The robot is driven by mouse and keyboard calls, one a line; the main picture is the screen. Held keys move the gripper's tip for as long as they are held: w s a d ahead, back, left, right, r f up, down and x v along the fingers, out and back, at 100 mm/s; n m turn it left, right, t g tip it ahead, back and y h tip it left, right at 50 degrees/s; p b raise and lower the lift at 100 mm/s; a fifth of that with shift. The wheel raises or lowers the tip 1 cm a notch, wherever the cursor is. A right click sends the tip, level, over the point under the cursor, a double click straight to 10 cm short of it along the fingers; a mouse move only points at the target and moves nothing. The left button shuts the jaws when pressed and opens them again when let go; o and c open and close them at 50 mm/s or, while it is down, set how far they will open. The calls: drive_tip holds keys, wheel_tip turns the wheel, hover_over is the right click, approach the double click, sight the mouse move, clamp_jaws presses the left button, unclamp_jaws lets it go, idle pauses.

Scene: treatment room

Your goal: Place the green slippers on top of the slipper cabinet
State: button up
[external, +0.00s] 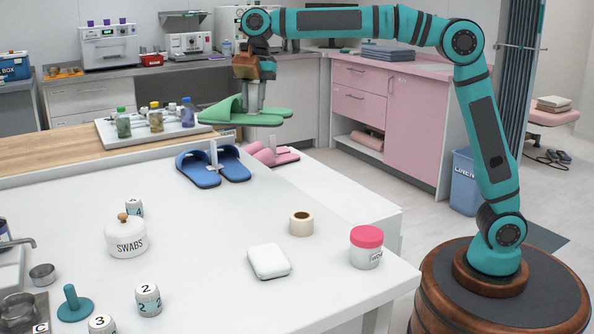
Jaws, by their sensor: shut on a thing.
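My gripper (254,100) points down and is shut on the green slippers (228,113). They are held in the air, soles roughly level, above and behind the blue slippers (203,168). The blue pair has a white upright piece between the two slippers and sits at the far edge of the white table. Pink slippers (284,157) lie just behind and to the right, partly hidden by the blue pair. A low white unit (340,195) extends behind the table beside the pink pair; I cannot tell whether it is the slipper cabinet.
The white table (215,235) holds a swabs jar (126,238), numbered jars, a tape roll (301,223), a white case (269,261) and a pink-lidded jar (366,247). A tray (110,137) with bottles stands left of the green slippers. Pink cabinets (415,125) stand behind.

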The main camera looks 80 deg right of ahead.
drive_tip(key=s+d+n+g, duration=0.1)
drive_tip(key=s+d+n, duration=0.3)
drive_tip(key=d, duration=0.8)
drive_tip(key=s+d+n+g, duration=0.1)
drive_tip(key=s+d+n, duration=0.25)
drive_tip(key=d, duration=0.85)
drive_tip(key=shift+n+h, duration=0.4)
drive_tip(key=shift+n, duration=0.05)
drive_tip(key=shift+f, duration=14.15)
drive_tip(key=shift+f, duration=0.1)
drive_tip(key=o, duration=1.1)
